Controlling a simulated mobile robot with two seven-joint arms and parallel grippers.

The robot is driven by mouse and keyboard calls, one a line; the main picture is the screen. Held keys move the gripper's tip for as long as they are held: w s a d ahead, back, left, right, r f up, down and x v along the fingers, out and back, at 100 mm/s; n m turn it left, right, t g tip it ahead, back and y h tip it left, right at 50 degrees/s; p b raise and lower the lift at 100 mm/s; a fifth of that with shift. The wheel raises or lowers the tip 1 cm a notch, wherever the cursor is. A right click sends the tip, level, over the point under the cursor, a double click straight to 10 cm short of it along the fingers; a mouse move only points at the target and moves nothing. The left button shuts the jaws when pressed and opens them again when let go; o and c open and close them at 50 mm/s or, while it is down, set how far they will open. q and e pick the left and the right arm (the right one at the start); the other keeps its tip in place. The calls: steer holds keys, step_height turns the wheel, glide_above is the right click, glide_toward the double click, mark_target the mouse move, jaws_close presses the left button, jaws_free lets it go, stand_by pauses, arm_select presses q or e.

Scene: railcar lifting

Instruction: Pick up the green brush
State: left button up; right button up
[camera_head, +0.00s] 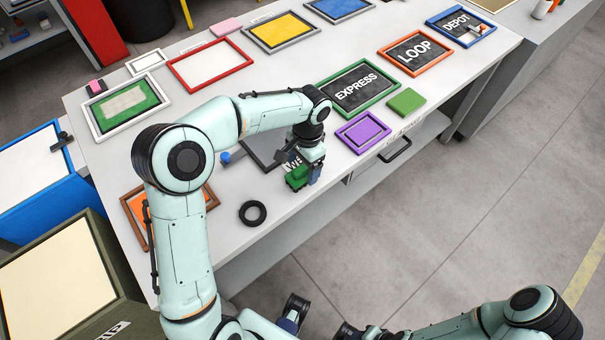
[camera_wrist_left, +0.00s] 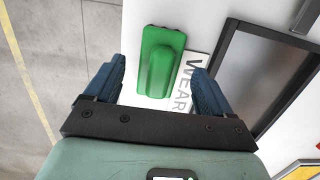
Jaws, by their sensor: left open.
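The green brush (camera_wrist_left: 160,62) lies on the white table top, with a raised handle along its back. In the head view the brush (camera_head: 297,177) shows near the table's front edge, partly covered by my left gripper (camera_head: 314,173). In the left wrist view my left gripper is open, with one blue finger on each side of the brush. Gaps show between the fingers and the brush, and nothing is held. My right arm (camera_head: 470,330) is low at the bottom right, and its jaws cannot be made out clearly.
A label reading "WEAR" (camera_wrist_left: 181,90) and a dark framed tray (camera_wrist_left: 262,75) lie beside the brush. A black ring (camera_head: 252,213), a purple frame (camera_head: 363,132) and a green block (camera_head: 407,101) are nearby. The table's front edge is close, with open floor (camera_head: 500,200) beyond.

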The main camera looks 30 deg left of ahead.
mark_target(303, 167)
arm_select(q)
step_height(303, 167, down, 3)
steer(key=shift+s+f, duration=0.1)
steer(key=shift+f, duration=0.1)
steer(key=c, duration=1.1)
arm_select(e)
steer(key=shift+f, duration=0.15)
arm_select(q)
steer(key=shift+r, duration=0.15)
step_height(303, 167, up, 20)
steer(key=p, duration=0.3)
arm_select(e)
steer(key=r, duration=0.1)
steer(key=w+r, duration=0.1)
steer(key=r, duration=0.1)
steer(key=shift+w+r, duration=0.1)
steer(key=shift+r, duration=0.05)
